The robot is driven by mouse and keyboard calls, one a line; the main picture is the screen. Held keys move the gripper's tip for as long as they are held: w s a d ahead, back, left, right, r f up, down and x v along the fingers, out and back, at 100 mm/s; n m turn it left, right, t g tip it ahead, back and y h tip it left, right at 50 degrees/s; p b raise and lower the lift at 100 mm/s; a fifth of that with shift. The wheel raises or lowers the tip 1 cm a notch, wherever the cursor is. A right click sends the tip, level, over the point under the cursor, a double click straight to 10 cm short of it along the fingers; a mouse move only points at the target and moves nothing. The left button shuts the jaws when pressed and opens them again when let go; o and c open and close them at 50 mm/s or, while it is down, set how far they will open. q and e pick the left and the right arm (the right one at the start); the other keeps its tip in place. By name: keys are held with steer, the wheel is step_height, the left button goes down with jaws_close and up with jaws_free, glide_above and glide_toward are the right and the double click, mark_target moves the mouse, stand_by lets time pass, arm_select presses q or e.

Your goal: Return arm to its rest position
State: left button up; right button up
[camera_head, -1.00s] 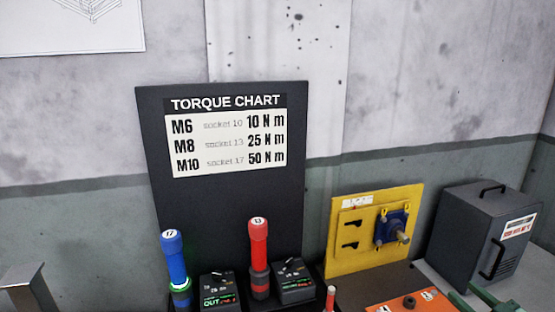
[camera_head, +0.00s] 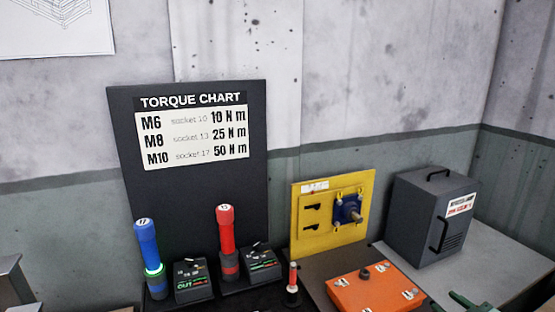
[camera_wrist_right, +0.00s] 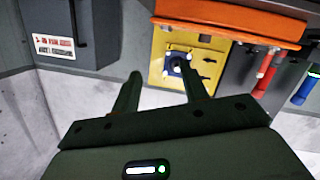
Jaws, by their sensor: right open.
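Part of my right gripper (camera_head: 468,303), dark green, shows at the bottom right edge of the head view, in front of the grey bench top. In the right wrist view its two fingers (camera_wrist_right: 160,88) are spread apart, with nothing seen between them. That view is upside down, and the yellow panel (camera_wrist_right: 182,48) with its blue fitting lies beyond the fingers. My left gripper does not show.
An orange box (camera_head: 375,292) lies near my right gripper. A dark grey case (camera_head: 420,220) stands behind it.

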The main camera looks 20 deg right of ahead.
steer(key=s+d+f+g+h, duration=0.1)
steer(key=s+f+g, duration=0.2)
steer(key=s+f, duration=0.45)
steer(key=s+d+f+g+h, duration=0.15)
steer(key=s+f, duration=0.25)
steer(key=f, duration=0.7)
steer(key=s+a+f+g, duration=0.3)
steer(key=s+a+f, duration=0.1)
steer(key=s+f, duration=0.3)
steer(key=s+a+f+g, duration=0.3)
steer(key=s+a+f, duration=0.1)
steer(key=s+f, duration=0.4)
steer(key=s+a+f+g+y, duration=0.1)
steer(key=s+a+f, duration=0.2)
steer(key=a, duration=0.5)
steer(key=s+a+f+g+y, duration=0.1)
steer(key=s+a+f+g, duration=0.1)
steer(key=s+a, duration=0.4)
steer(key=s+a+f+g+y, duration=0.1)
steer(key=s+a+f, duration=0.2)
steer(key=a, duration=0.8)
steer(key=shift+s+a+f, duration=0.15)
steer(key=shift+s+f, duration=0.25)
steer(key=shift+s, duration=0.35)
